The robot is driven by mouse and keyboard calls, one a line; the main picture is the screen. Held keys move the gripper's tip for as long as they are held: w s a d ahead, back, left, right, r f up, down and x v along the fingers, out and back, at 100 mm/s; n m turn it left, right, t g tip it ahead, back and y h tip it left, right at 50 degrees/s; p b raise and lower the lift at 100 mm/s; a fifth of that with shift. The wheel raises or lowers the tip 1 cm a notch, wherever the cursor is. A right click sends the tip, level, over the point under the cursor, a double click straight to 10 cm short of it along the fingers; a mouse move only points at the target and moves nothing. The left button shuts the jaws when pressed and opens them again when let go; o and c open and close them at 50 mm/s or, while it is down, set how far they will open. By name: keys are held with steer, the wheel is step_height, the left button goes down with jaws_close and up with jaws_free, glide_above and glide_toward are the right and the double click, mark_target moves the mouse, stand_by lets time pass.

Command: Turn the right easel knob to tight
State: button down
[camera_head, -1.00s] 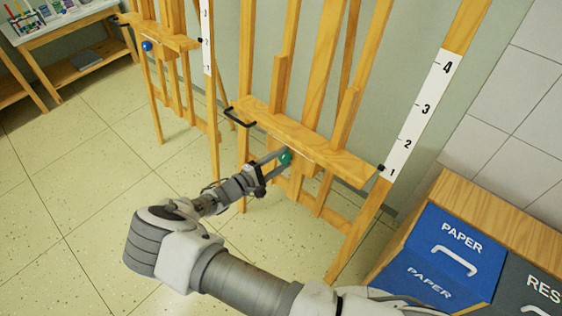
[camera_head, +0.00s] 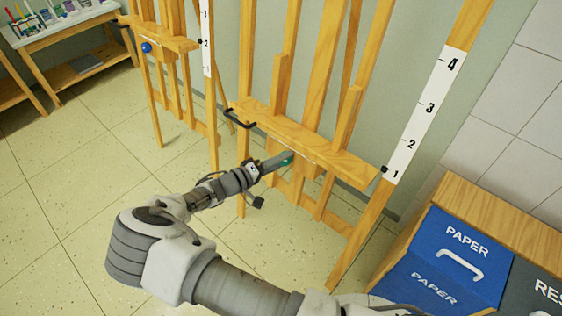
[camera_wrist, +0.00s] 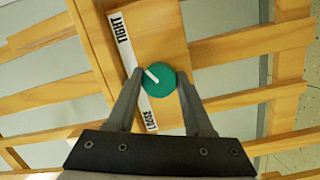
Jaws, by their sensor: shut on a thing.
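The right easel (camera_head: 315,152) has a round teal knob (camera_head: 287,161) below its ledge. In the wrist view the teal knob (camera_wrist: 161,84) sits on a wooden board (camera_wrist: 162,28). My gripper (camera_wrist: 160,76) is shut on it, one finger on each side. A white line on the knob points up and left, between the two words on the white label strip (camera_wrist: 130,72): TIGHT at the upper end, LOOSE at the lower end. In the head view my gripper (camera_head: 280,162) partly hides the knob.
A second easel (camera_head: 180,45) with a blue knob (camera_head: 146,48) stands at the left. A blue paper bin (camera_head: 445,262) stands at lower right. A black handle (camera_head: 238,118) sits at the ledge's left end. The tiled floor (camera_head: 80,200) at left is clear.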

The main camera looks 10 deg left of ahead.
stand_by(0.3)
steer(key=shift+c, duration=1.5)
jaws_free()
steer(key=p+v, duration=0.2)
steer(key=v, duration=1.5)
steer(key=shift+s, duration=0.2)
steer(key=shift+a+r, duration=0.1)
